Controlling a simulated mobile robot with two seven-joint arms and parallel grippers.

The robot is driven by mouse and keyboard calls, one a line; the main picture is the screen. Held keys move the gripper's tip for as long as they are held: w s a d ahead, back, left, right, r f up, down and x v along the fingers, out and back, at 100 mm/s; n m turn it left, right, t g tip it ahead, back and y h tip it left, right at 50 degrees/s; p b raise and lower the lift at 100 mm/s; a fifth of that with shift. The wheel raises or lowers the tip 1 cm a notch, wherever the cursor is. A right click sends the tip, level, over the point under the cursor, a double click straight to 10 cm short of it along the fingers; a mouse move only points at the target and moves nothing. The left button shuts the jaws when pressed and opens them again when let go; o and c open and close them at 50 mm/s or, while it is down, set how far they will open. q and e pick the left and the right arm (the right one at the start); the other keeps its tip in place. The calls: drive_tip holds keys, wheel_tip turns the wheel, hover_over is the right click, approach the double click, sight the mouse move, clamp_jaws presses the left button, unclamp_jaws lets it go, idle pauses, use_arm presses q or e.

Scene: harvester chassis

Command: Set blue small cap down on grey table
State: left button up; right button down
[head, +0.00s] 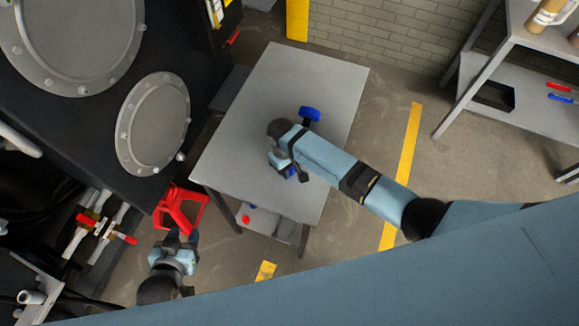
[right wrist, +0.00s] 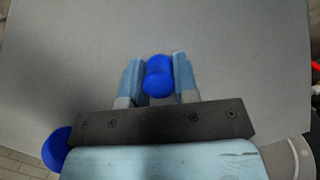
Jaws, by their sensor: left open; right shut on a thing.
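The blue small cap (right wrist: 158,76) is a short rounded piece between the two fingers of my right gripper (right wrist: 158,82) in the right wrist view. The gripper is shut on it, over the grey table (head: 250,90). I cannot tell whether the cap touches the tabletop. In the head view my right gripper (head: 285,172) is over the table's near middle, and my wrist hides part of it. My left gripper (head: 181,238) is open at the lower left, off the table, close to a red frame-like part (head: 182,210).
A larger blue round piece (head: 311,114) shows beside my right wrist, also in the right wrist view (right wrist: 57,148). The far part of the tabletop is clear. The dark chassis (head: 60,130) with round covers stands left. A shelf (head: 520,85) stands at the upper right.

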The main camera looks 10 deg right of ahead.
drive_tip(key=shift+s+f, duration=0.15)
drive_tip(key=shift+f, duration=0.1)
drive_tip(key=shift+s+d+f+b, duration=0.1)
drive_tip(key=shift+s+f+b, duration=0.25)
drive_tip(key=shift+f, duration=0.1)
drive_tip(key=c, duration=1)
unclamp_jaws()
drive_tip(key=shift+o, duration=1.1)
drive_tip(key=v, duration=1.4)
drive_tip(key=shift+w+r, duration=0.25)
drive_tip(key=shift+r, duration=0.4)
